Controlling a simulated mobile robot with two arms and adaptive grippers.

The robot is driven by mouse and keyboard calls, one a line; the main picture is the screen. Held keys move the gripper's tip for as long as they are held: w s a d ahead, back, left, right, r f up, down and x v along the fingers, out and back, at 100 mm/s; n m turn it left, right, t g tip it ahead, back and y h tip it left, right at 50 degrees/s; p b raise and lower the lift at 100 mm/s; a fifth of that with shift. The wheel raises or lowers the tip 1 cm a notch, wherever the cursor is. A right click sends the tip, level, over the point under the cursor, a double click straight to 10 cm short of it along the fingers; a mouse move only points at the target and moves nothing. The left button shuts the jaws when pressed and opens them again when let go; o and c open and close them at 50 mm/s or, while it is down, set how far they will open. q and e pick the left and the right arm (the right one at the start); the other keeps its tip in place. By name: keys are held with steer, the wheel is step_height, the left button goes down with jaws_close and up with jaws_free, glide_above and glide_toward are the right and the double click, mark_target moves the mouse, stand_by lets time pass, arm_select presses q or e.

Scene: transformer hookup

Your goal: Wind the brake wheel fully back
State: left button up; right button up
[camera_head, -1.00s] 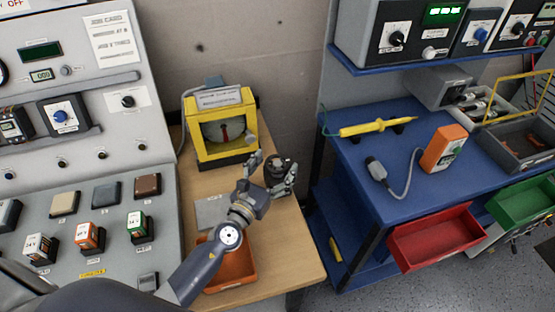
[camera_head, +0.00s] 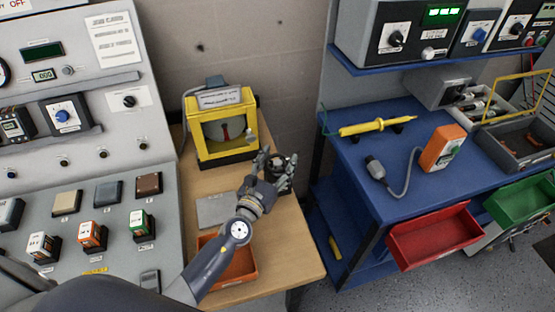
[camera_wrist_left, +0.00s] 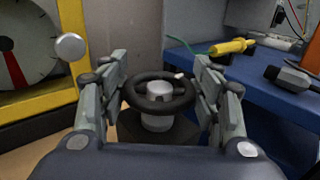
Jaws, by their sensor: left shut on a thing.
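The brake wheel is a small black handwheel (camera_wrist_left: 160,90) with a grey hub on a dark base. It stands on the wooden table, right of the yellow-framed dial box. In the left wrist view it sits between the two fingers of my left gripper (camera_wrist_left: 160,95), which are shut on its rim from both sides. In the head view my left gripper (camera_head: 273,170) is at the wheel and hides much of it. My right gripper does not show.
A grey plate (camera_head: 213,210) and an orange tray (camera_head: 241,264) are on the wooden table (camera_head: 295,255), beside and under my left arm. A grey control panel stands at left. A blue bench (camera_head: 350,165) with a yellow probe (camera_head: 378,127) stands at right.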

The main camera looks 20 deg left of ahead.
arm_select(q)
steer(key=shift+d+r+n+y+p, duration=0.1)
steer(key=shift+r+n+y+p, duration=0.3)
steer(key=shift+y, duration=0.4)
steer(key=shift+f+n+y, duration=0.2)
steer(key=shift+n+y, duration=0.4)
steer(key=shift+f+n+y, duration=0.15)
steer(key=shift+n+y, duration=0.75)
steer(key=shift+y, duration=0.7)
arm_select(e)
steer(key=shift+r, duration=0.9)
arm_select(q)
steer(key=o, duration=1.1)
steer(key=shift+s, duration=0.1)
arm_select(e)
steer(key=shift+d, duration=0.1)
arm_select(q)
steer(key=v, duration=1.1)
steer(key=shift+s, duration=0.4)
